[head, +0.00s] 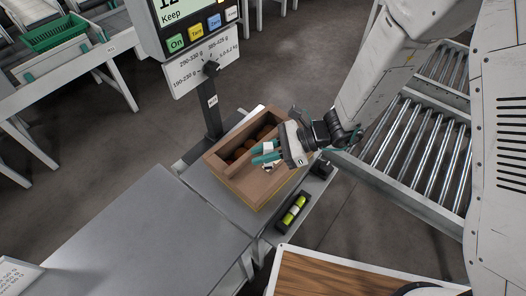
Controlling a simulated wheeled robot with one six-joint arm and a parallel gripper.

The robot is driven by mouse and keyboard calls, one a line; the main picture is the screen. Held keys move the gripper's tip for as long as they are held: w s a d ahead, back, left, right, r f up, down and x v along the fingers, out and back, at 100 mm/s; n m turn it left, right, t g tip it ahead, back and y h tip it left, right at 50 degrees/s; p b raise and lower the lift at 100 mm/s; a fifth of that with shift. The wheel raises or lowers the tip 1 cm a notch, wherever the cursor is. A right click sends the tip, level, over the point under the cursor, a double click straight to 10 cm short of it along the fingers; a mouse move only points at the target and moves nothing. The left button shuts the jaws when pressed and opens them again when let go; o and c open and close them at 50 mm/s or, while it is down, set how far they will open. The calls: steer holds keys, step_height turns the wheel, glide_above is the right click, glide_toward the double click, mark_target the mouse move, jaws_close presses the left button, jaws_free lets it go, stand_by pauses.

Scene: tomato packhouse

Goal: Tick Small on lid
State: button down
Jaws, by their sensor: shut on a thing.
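My gripper (264,155) has teal fingers and is over the brown box (262,190), near its right side. It is shut on a small pale thing (268,147) that is mostly hidden by the fingers; I cannot tell what it is. The box is open at the top, with several dark brown round things (240,152) inside. It stands at the foot of the scale's post. I cannot make out a separate lid or any "Small" box to tick.
The scale display (195,20) stands behind, with a sign (203,62) of weight ranges below it. A black holder (292,213) with a yellow-green cylinder is in front. A bare grey table (140,235) lies left, a roller conveyor (425,140) right, and a green crate (55,33) far left.

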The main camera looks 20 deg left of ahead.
steer(key=shift+f, duration=0.3)
stand_by(0.4)
steer(key=shift+w+a, duration=0.15)
steer(key=shift+w, duration=0.35)
steer(key=shift+s, duration=0.5)
stand_by(0.4)
steer(key=shift+r, duration=3)
